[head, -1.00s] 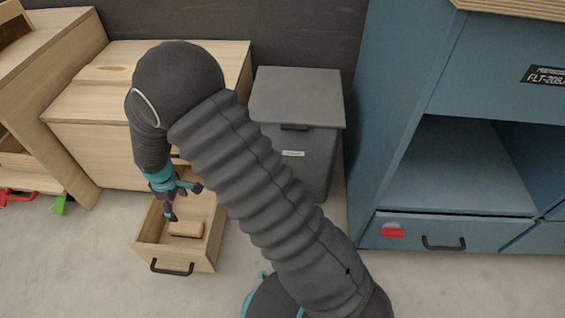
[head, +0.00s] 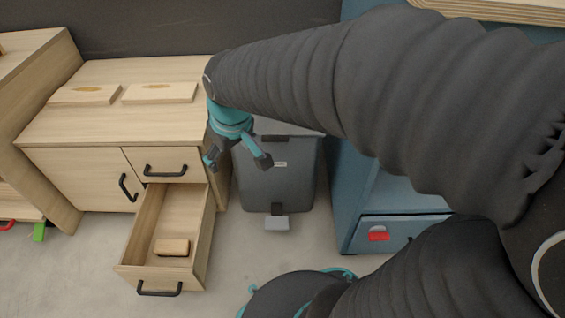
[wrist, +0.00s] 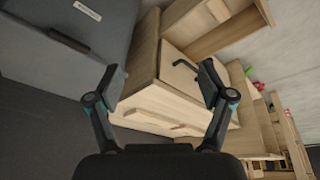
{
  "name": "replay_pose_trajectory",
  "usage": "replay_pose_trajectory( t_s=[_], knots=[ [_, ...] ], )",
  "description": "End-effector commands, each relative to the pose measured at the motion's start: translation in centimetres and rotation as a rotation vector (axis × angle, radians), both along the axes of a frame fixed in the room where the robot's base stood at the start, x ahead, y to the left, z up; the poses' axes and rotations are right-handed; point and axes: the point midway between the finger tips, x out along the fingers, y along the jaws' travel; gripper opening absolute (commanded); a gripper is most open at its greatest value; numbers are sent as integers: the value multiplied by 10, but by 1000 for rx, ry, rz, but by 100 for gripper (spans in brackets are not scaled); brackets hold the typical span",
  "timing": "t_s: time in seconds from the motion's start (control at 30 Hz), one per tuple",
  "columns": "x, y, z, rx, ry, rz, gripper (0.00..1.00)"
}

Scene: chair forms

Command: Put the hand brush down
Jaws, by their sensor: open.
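The hand brush (head: 172,247), a small block with a light wooden body, lies in the open lower drawer (head: 203,248) of the wooden cabinet, near the drawer's front. My gripper (head: 237,163) is open and empty in the head view, up and to the right of the drawer, in front of the grey bin. In the wrist view my gripper (wrist: 160,85) shows its two fingers spread wide with nothing between them. The brush cannot be made out in the wrist view.
A grey bin (head: 276,180) with a pedal stands right of the cabinet (head: 70,185). Two flat boards (head: 160,93) lie on the cabinet top. A blue cabinet (head: 350,200) with a red-tagged drawer stands to the right. Floor in front of the bin is clear.

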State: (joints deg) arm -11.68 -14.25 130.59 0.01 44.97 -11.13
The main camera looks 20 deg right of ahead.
Motion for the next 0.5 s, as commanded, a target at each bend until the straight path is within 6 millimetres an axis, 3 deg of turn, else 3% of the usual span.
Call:
replay_pose_trajectory(
  t_s=[0.2, 0.5],
  knots=[
    [-54, -40, 28, 41, -71, -168, 80],
    [-114, -70, 39, 85, -142, -345, 80]
  ],
)
